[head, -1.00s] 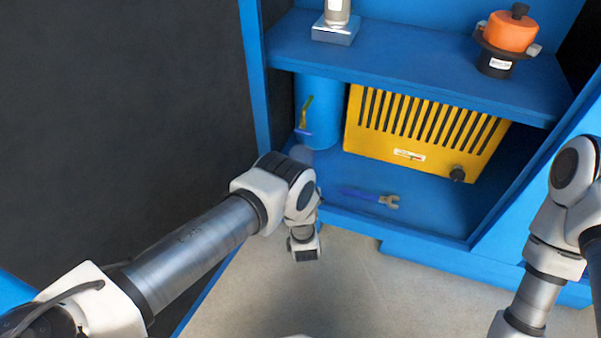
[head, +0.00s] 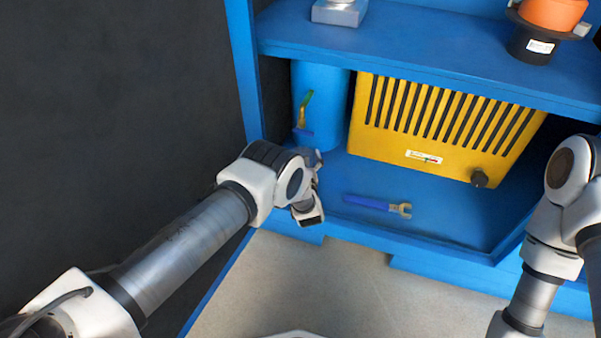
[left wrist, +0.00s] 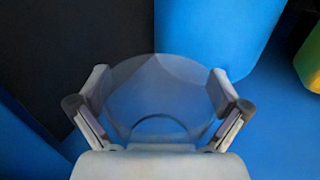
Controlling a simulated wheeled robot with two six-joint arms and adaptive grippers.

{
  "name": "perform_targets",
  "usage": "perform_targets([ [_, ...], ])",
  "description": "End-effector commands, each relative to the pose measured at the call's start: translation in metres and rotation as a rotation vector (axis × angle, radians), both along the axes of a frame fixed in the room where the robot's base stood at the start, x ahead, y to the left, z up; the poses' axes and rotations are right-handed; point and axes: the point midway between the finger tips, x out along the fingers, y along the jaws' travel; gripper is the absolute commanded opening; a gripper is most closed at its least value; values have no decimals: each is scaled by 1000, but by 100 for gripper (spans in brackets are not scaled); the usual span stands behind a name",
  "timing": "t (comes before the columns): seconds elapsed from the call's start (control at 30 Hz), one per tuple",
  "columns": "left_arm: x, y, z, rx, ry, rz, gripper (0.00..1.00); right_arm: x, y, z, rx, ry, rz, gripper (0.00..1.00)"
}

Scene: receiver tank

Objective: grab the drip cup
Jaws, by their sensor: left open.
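The drip cup (left wrist: 160,95) is a clear, see-through round cup, seen in the left wrist view between the two fingers of my left gripper (left wrist: 158,106). The fingers are open, one on each side of the cup; I cannot tell whether either touches it. In the head view my left gripper (head: 316,163) is at the lower shelf's left end, just below the valve on the blue tank (head: 318,100). There the cup is mostly hidden by the gripper and hard to make out. My right gripper is outside the head view; only its arm shows at the right.
A green-and-yellow valve lever (head: 304,108) is on the tank's front. A blue-handled wrench (head: 375,204) lies on the lower shelf (head: 440,225), right of my left gripper. A yellow slotted box (head: 435,130) stands behind it. The upper shelf (head: 420,50) overhangs them.

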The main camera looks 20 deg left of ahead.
Motion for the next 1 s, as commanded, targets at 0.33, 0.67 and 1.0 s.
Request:
perform_targets([
  [0.33, 0, 0, 0, 0, 0, 0, 41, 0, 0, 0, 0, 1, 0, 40],
  [0.67, 0, 0, 13, 0, 0, 0, 41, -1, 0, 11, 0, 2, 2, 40],
  [1.0, -24, -16, 44, 1, 4, -2, 41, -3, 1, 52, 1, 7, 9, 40],
])
